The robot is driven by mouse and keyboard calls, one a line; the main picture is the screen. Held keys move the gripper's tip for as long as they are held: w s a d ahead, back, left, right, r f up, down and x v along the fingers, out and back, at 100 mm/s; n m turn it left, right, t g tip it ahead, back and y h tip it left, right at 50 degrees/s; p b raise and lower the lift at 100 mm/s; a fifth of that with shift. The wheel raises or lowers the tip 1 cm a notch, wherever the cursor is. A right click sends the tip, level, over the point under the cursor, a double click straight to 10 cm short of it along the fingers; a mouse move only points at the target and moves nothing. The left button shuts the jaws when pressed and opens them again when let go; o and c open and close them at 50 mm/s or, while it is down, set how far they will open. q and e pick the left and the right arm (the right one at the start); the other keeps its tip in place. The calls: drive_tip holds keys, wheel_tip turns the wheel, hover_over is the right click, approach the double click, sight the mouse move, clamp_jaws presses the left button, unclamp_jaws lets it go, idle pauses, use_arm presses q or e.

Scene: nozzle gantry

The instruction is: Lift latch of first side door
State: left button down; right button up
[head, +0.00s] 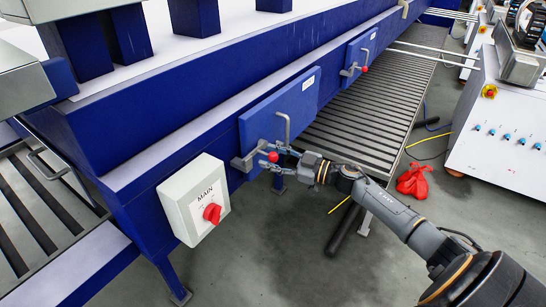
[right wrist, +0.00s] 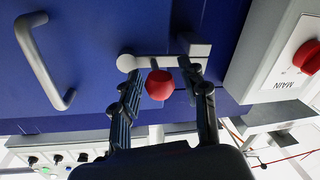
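The first side door (head: 290,108) is a blue panel on the side of the blue machine, with a grey bar handle (head: 285,128). Its grey latch (head: 243,163) sits at the door's lower edge and ends in a red knob (head: 272,156). My right gripper (head: 279,156) is at the knob. In the right wrist view, its two fingers (right wrist: 163,86) are apart, one on each side of the red knob (right wrist: 160,88), with gaps visible. The latch bar (right wrist: 160,62) lies level just beyond the fingertips. My left gripper is not in view.
A pale MAIN switch box (head: 184,213) with a red rotary switch stands out left of the latch. A second door (head: 358,48) with its own red-knobbed latch is farther along. A slatted conveyor (head: 375,105) lies right of the doors. A red cloth (head: 413,181) lies on the floor.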

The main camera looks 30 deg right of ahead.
clamp_jaws()
drive_tip(key=shift+r+m+p, duration=0.5)
drive_tip(key=shift+m+p, duration=0.4)
drive_tip(key=shift+p, duration=0.25)
drive_tip(key=shift+d+r+m+t+p, duration=0.1)
drive_tip(key=shift+r+m+t+p, duration=0.2)
drive_tip(key=shift+m+p, duration=0.5)
drive_tip(key=m+p, duration=0.1)
drive_tip(key=m, duration=0.1)
drive_tip(key=m+p, duration=0.1)
drive_tip(key=shift+w+d+r+m, duration=0.1)
drive_tip(key=shift+d+r+m, duration=0.1)
drive_tip(key=shift+r+m, duration=0.2)
drive_tip(key=shift+w+d+r+m+t+h+p, duration=0.2)
drive_tip(key=shift+d+m+t+p, duration=0.15)
drive_tip(key=shift+m, duration=1.35)
drive_tip(key=shift+w+d+r+m+t+h+p, duration=0.15)
drive_tip(key=shift+d+m+t+h+p, duration=0.15)
drive_tip(key=shift+m, duration=1.4)
drive_tip(key=shift+w+d+r+m+t+h+p, duration=0.15)
drive_tip(key=shift+d+m+t+p, duration=0.2)
drive_tip(key=shift+m, duration=1.35)
drive_tip(key=shift+s+d, duration=0.1)
drive_tip(key=shift+o, duration=1.7)
unclamp_jaws()
